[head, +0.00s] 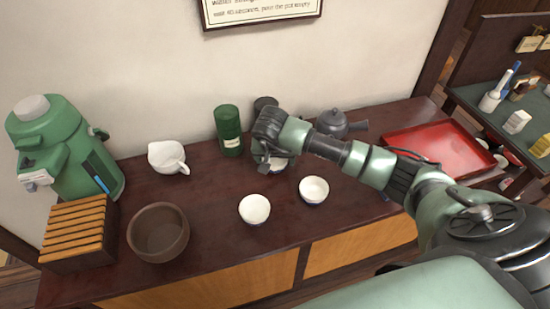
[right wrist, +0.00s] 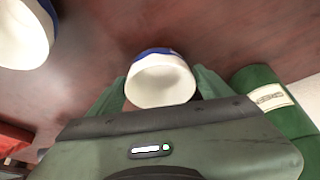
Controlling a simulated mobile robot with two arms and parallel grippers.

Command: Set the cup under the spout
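The green dispenser (head: 62,150) stands at the left end of the counter. Its spout (head: 38,180) faces the front, above a slatted wooden stand (head: 75,232). My right gripper (head: 268,158) is low over the back middle of the counter, pointing down at a white cup (head: 279,165) with a blue outside. In the right wrist view this cup (right wrist: 160,82) sits between the two green fingers, close to both; I cannot tell whether they grip it. Two more white cups, one at front (head: 254,209) and one to the right (head: 314,190), stand on the counter. My left gripper is out of view.
A brown bowl (head: 158,232) and a white pitcher (head: 168,157) stand between the cups and the dispenser. A green canister (head: 229,131) is just left of my right gripper. A dark teapot (head: 333,123) and a red tray (head: 440,149) are to the right.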

